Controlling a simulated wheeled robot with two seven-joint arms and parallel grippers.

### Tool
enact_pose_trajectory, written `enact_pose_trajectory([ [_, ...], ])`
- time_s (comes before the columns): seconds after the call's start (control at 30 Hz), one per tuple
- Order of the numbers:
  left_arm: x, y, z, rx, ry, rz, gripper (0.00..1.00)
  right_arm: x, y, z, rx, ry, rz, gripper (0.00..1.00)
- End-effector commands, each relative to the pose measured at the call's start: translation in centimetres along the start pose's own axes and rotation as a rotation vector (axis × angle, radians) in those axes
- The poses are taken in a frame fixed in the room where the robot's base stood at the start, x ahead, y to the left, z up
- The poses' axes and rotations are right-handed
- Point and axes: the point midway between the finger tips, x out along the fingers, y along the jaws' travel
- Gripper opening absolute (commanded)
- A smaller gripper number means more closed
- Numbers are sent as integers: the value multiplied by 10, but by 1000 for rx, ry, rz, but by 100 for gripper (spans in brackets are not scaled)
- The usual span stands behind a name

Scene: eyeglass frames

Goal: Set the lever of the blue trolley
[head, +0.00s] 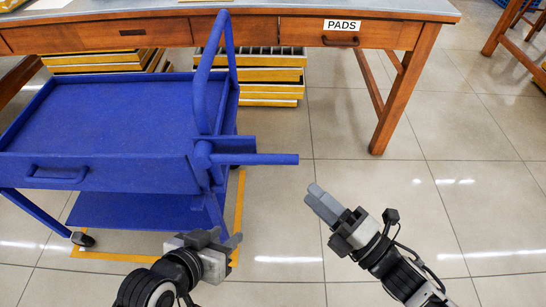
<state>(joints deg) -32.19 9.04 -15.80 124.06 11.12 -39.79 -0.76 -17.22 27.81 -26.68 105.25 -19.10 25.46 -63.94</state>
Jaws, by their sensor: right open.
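The blue trolley (105,115) stands at the left in the head view. Its lever (265,159) is a blue bar at the trolley's right end, pointing level to the right from a round pivot. My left gripper (226,238) is below the lever, near the trolley's lower right corner. Its fingertips look apart, with nothing between them. My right gripper (312,195) is open and empty, below and to the right of the lever's free end, pointing up and left. Neither gripper touches the lever.
A tall blue push handle (224,75) rises above the lever. Yellow floor tape (238,200) runs around the trolley's foot. Behind is a wooden workbench (380,34) with a PADS label (341,25) and stacked yellow trays (272,75) beneath. The tiled floor at the right is clear.

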Motion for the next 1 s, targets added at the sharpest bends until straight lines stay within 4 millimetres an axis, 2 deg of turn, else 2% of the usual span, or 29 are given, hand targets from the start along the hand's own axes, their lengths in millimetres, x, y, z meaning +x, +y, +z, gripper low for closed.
enact_pose_trajectory([
  [0.03, 1, 0, 1, 0, -2, 1, 36, 13, 1, 1, -2, -1, 5, 41],
  [0.3, 5, 0, 4, 0, -5, 6, 36, 72, 0, 0, 1, -1, 3, 41],
  [0.5, 5, 0, 2, 2, 10, 8, 36, 105, 0, 0, 1, -1, 1, 41],
  [0.7, 6, 0, 0, 4, 19, 8, 36, 120, -1, 0, 3, -2, -1, 41],
  [1.0, 4, 1, -2, 5, 27, 10, 36, 122, 0, 0, 3, -2, -2, 41],
])
